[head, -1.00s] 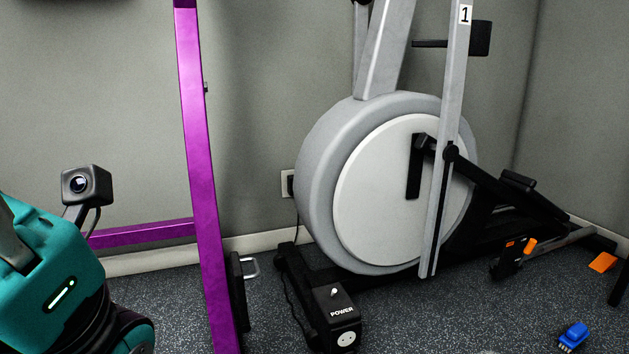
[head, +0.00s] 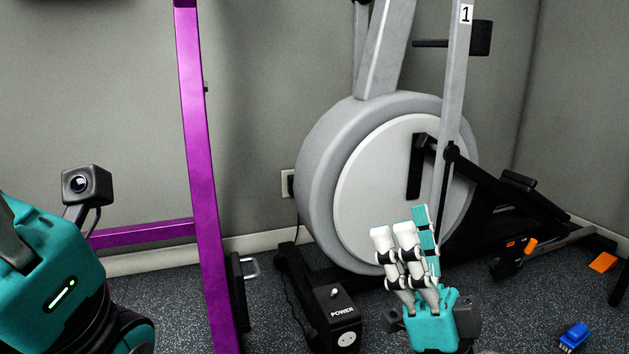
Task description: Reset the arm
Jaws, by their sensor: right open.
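My right gripper (head: 408,232) is teal with white and black jointed fingers. It stands at the lower middle of the head view with its fingers pointing up. It is open and nothing shows between its fingers. It appears in front of the grey and white exercise machine (head: 375,190) and hides part of its lower edge. Part of my left arm, teal with a small camera on it, shows at the lower left. The left gripper's fingers are outside the picture.
A purple post (head: 205,190) stands left of the machine. A black power box (head: 335,318) sits on the floor left of my right gripper. A blue brush-like object (head: 574,336) and an orange piece (head: 603,262) lie at the right. Speckled floor (head: 520,315) is clear between.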

